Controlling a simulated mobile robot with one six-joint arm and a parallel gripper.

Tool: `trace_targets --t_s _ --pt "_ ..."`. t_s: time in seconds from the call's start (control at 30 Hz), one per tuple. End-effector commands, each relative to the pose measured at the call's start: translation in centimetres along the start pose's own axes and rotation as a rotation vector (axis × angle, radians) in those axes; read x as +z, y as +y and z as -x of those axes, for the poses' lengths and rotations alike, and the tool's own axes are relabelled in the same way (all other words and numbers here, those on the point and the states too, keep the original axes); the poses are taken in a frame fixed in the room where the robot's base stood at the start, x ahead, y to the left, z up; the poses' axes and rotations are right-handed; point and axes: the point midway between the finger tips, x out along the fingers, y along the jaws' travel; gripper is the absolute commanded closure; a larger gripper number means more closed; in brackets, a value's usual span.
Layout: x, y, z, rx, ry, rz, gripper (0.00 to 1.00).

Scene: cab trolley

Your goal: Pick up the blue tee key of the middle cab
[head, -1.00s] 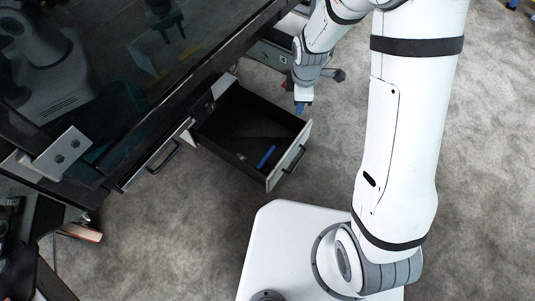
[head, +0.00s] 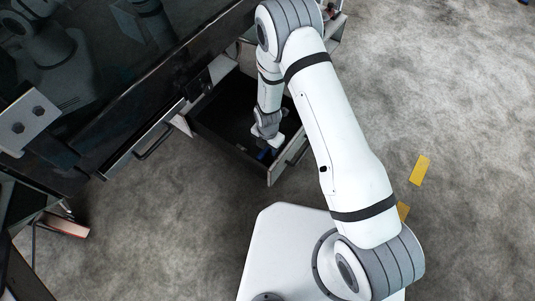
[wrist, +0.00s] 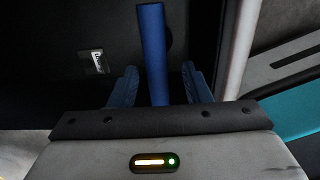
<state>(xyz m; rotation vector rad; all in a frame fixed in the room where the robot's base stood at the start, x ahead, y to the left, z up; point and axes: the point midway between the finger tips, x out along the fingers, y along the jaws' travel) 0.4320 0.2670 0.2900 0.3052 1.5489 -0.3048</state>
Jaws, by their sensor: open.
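The blue tee key (wrist: 152,45) shows in the wrist view as a straight blue bar, lying between the two blue fingers of my gripper (wrist: 160,70). There is a gap on either side of the bar, so the fingers are open around it and not closed on it. Its near end is hidden behind the gripper body. In the head view my gripper (head: 263,153) reaches down into the open drawer (head: 284,166) near its front panel. There the key is mostly hidden by the arm and cannot be told from the blue fingers.
The drawer's dark floor is otherwise mostly bare; a small white label (wrist: 97,62) shows in the wrist view. A closed drawer with a dark handle (head: 154,141) lies to the left under the dark glossy top (head: 110,95). A yellow strip (head: 420,170) lies on the grey carpet.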

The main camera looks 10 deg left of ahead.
Motion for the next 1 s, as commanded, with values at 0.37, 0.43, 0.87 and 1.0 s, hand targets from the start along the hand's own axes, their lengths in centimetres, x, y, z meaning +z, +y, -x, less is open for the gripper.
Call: trace_targets --t_s 0.37,0.43,0.87,1.0 --pt "0.6 0.3 -4.3 0.000 0.000 -0.002 0.56" --pt "0.6 0.3 -4.2 0.000 0.000 -0.002 0.56" --pt "0.6 0.3 -4.2 0.000 0.000 -0.003 0.86" --pt "0.6 0.3 -4.2 0.000 0.000 -0.003 0.97"
